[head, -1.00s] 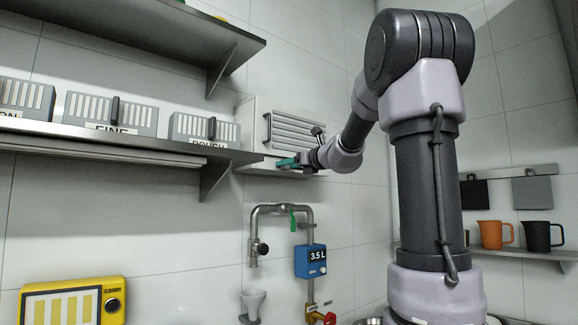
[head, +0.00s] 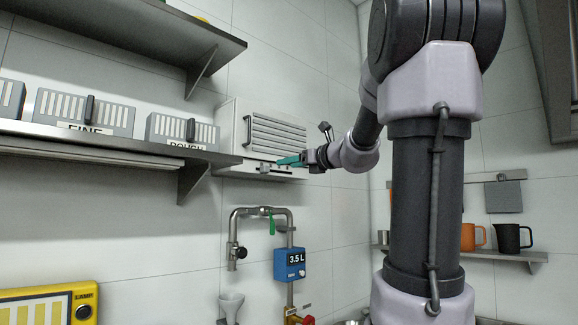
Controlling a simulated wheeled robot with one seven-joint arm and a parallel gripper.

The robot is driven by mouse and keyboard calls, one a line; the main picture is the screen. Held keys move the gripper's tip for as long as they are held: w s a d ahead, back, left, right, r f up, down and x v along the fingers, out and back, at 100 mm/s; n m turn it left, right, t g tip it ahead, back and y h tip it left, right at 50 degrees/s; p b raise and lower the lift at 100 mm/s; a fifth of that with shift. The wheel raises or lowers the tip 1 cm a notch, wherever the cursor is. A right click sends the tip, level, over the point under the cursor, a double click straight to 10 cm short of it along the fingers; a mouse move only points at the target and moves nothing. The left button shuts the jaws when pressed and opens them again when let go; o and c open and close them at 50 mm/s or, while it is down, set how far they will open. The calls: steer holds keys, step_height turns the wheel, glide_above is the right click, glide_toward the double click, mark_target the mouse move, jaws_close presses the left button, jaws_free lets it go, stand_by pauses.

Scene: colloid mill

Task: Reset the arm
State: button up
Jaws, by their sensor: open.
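My gripper (head: 291,161), with teal fingers, is at the end of my arm in the middle of the head view. It is open, and nothing shows between its fingers. It is in front of or beside the lower edge of a white louvred box (head: 262,140) on the wall; I cannot tell whether it touches the box. My grey and black arm fills the right middle and hides part of the wall behind it.
A steel shelf (head: 110,148) on the left holds boxes labelled FINE (head: 85,112) and ROUGH (head: 183,132). Below are a pipe (head: 262,211), a blue 3.5 L meter (head: 289,264) and a yellow device (head: 45,305). Orange (head: 470,237) and black (head: 512,238) mugs stand on the right shelf.

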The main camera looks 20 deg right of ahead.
steer(key=s+a+f+n+g, duration=0.7)
steer(key=s+a+f+n, duration=0.45)
steer(key=f+n, duration=0.3)
steer(key=s+d+f+n+g+h, duration=0.1)
steer(key=s+f+n+h, duration=0.3)
steer(key=s+f+n, duration=0.6)
steer(key=n+g, duration=0.1)
steer(key=n, duration=0.2)
steer(key=shift+s+g, duration=0.15)
steer(key=shift+g, duration=0.25)
steer(key=shift+f, duration=0.1)
stand_by(0.7)
